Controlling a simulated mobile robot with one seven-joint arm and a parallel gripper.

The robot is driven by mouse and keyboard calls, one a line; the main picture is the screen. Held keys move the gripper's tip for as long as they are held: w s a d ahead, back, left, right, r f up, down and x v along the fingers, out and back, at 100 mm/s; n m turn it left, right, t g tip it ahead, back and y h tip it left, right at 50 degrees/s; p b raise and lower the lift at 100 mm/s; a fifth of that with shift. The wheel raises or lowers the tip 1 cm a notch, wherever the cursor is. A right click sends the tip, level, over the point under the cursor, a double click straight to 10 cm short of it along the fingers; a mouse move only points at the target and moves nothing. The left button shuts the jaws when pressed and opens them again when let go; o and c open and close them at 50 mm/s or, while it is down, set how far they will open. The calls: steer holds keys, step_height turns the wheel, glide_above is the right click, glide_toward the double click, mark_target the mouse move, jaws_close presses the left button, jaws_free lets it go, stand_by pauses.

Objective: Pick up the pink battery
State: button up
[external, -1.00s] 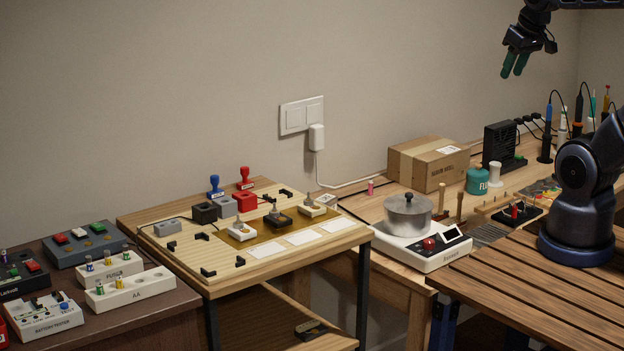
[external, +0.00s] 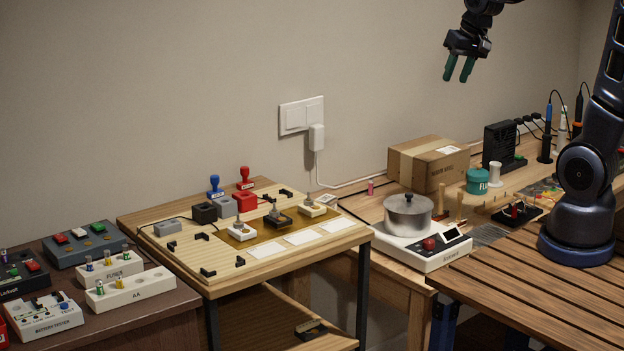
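A small pink cylinder, which looks like the pink battery (external: 370,187), stands upright on the wooden workbench to the left of the cardboard box. My gripper (external: 456,79) is in the air, high above the box and to the right of the pink battery. Its two teal fingers point down and are spread apart with nothing between them.
The cardboard box (external: 428,163) stands just right of the battery. A metal pot (external: 408,216) on a white scale-like unit (external: 424,249) is in front. A white cable (external: 319,172) runs down the wall behind. A lighter wooden table (external: 270,262) with stamps and blocks is left.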

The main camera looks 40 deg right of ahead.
steer(key=w+a+f+m, duration=0.2)
steer(key=w+f, duration=0.9)
steer(key=w, duration=0.2)
steer(key=m+h, duration=0.2)
steer(key=h, duration=0.2)
glide_toward(371, 182)
steer(key=x, duration=0.4)
steer(key=shift+d+f, duration=0.3)
steer(key=shift+d, duration=0.1)
steer(key=shift+a+x, duration=0.15)
steer(key=shift+x, duration=1.35)
steer(key=shift+a+x, duration=0.15)
steer(key=shift+x, duration=1.35)
jaws_close()
